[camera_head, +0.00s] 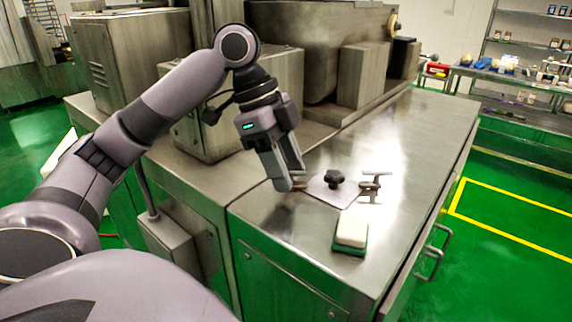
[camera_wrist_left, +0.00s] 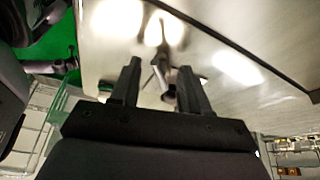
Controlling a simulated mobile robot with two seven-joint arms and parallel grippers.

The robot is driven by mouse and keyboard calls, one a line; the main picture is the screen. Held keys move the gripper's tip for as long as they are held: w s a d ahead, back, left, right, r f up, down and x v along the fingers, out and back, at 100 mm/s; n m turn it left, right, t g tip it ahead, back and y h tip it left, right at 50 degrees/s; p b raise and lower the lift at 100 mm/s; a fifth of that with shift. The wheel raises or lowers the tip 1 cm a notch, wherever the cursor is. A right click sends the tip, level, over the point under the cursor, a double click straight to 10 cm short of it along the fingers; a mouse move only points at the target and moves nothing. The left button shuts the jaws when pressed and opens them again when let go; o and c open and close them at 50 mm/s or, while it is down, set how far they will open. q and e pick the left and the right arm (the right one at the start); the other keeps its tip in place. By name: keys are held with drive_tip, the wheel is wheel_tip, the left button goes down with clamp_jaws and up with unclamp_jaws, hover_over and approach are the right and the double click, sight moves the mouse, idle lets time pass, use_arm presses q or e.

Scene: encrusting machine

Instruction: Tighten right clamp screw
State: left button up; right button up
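A thin metal plate (camera_head: 325,193) with a black star knob (camera_head: 333,178) lies on the steel worktop. A metal clamp piece with a screw (camera_head: 372,186) stands at its right side. A small brownish metal part (camera_head: 301,184) shows at its left side, beside my left fingertips. My left gripper (camera_head: 287,183) points down at the plate's left edge. In the left wrist view its fingers (camera_wrist_left: 160,68) are apart, with a slim metal part (camera_wrist_left: 164,72) seen between them. Whether they touch it cannot be told. My right gripper is not in view.
A white block with a green base (camera_head: 351,231) lies on the worktop (camera_head: 420,140) in front of the plate. The large steel machine (camera_head: 310,50) stands behind. The worktop's right part is clear. A shelf and table (camera_head: 530,85) with small items stand far right.

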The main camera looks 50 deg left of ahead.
use_arm(q)
drive_tip(key=v, duration=0.7)
idle(0.3)
idle(0.6)
